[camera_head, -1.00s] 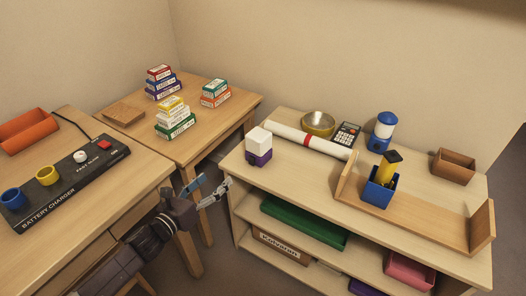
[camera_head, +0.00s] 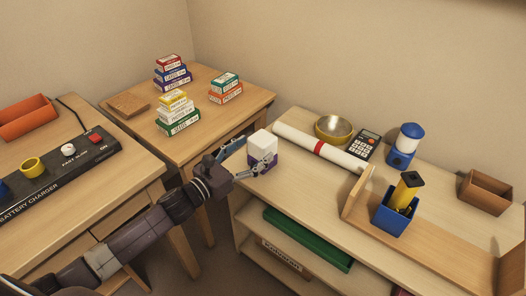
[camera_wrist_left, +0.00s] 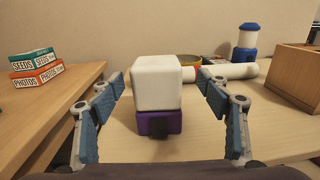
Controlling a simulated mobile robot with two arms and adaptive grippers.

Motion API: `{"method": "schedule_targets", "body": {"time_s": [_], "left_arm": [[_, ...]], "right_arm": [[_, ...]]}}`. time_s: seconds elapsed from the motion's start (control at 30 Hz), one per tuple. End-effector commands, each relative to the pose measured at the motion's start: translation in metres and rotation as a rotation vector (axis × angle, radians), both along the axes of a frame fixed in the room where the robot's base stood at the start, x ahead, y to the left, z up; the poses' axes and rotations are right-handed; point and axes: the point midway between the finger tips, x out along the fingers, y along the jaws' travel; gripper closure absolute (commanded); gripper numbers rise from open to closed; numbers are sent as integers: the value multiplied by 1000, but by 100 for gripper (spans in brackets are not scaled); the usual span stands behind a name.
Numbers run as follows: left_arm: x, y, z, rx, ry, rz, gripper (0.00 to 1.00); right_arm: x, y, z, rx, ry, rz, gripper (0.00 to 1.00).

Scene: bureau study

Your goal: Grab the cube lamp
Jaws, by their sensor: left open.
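The cube lamp (camera_head: 263,145) has a white cube top on a purple base. It stands upright near the left end of the shelf unit's top (camera_head: 290,196). My left gripper (camera_head: 248,158) is at the lamp's near left side in the head view, its fingers partly covering the purple base. In the left wrist view the lamp (camera_wrist_left: 157,85) stands centred ahead, between the two spread fingers, with a gap on each side. The left gripper is open and holds nothing. My right gripper is not in view.
A rolled white paper with a red band (camera_head: 319,147), a bowl (camera_head: 333,129) and a calculator (camera_head: 366,144) lie behind and right of the lamp. A blue lantern (camera_head: 404,146) and a blue cup (camera_head: 392,220) stand farther right. Stacked boxes (camera_head: 178,113) sit on the left table.

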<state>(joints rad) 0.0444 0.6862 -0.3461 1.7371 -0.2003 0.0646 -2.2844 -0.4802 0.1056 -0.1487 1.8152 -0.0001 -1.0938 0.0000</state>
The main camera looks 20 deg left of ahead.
Motion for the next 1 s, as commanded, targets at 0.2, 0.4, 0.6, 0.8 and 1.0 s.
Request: {"method": "schedule_targets", "body": {"time_s": [0.2, 0.4, 0.6, 0.8, 1.0], "left_arm": [[26, -6, 6, 1, -4, 0, 30], [42, -14, 5, 1, -1, 0, 30], [45, -15, 5, 0, 0, 0, 30], [45, -15, 5, 0, 0, 0, 41], [44, -15, 5, 0, 0, 0, 64]], "right_arm": [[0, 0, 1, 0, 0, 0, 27], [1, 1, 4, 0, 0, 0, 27], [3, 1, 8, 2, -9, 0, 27], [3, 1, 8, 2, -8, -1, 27], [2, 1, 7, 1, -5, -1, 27]]}}
